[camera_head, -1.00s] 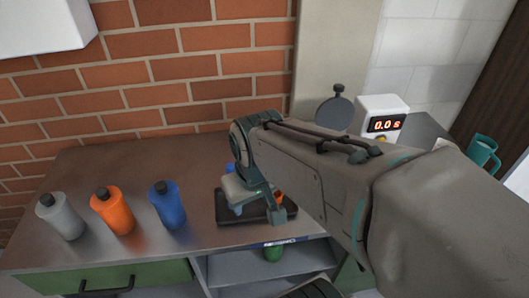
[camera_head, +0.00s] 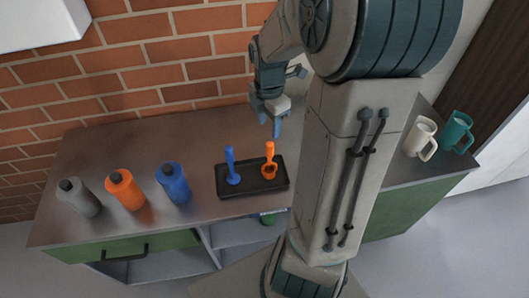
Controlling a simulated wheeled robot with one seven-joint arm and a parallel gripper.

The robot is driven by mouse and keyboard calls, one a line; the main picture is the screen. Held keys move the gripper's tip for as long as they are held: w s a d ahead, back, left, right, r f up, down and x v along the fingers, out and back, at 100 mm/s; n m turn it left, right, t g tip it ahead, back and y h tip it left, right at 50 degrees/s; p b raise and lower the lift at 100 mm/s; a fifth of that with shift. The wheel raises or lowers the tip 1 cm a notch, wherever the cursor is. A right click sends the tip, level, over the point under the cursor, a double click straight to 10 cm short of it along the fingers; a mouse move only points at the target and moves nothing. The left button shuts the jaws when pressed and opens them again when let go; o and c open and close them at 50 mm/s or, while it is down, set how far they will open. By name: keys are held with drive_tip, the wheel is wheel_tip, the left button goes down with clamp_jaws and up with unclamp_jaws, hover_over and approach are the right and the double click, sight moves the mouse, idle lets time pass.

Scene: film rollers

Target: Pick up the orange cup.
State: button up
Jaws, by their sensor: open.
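The orange cup (camera_head: 269,172) is a small scoop-like cup with an upright handle. It stands in the right part of a black tray (camera_head: 238,192) on the counter. My gripper (camera_head: 270,124) points down above and behind the cup in the picture, close to the top of its handle. The jaws are open, with nothing seen between them. I cannot tell the exact gap between fingertips and handle.
A similar blue cup (camera_head: 232,175) stands in the tray's left part. Grey (camera_head: 80,198), orange (camera_head: 126,191) and blue (camera_head: 174,184) bottles stand left on the counter (camera_head: 130,145). A white mug (camera_head: 419,138) and a teal mug (camera_head: 456,131) stand at right.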

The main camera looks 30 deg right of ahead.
sight(269, 153)
drive_tip(key=shift+w+d, duration=0.1)
drive_tip(key=shift+d, duration=0.1)
drive_tip(key=shift+n, duration=0.3)
wheel_tip(269, 153, down, 14)
drive_tip(key=shift+r+b, duration=0.1)
drive_tip(key=shift+b, duration=0.45)
drive_tip(key=shift+c, duration=0.3)
drive_tip(key=c, duration=1)
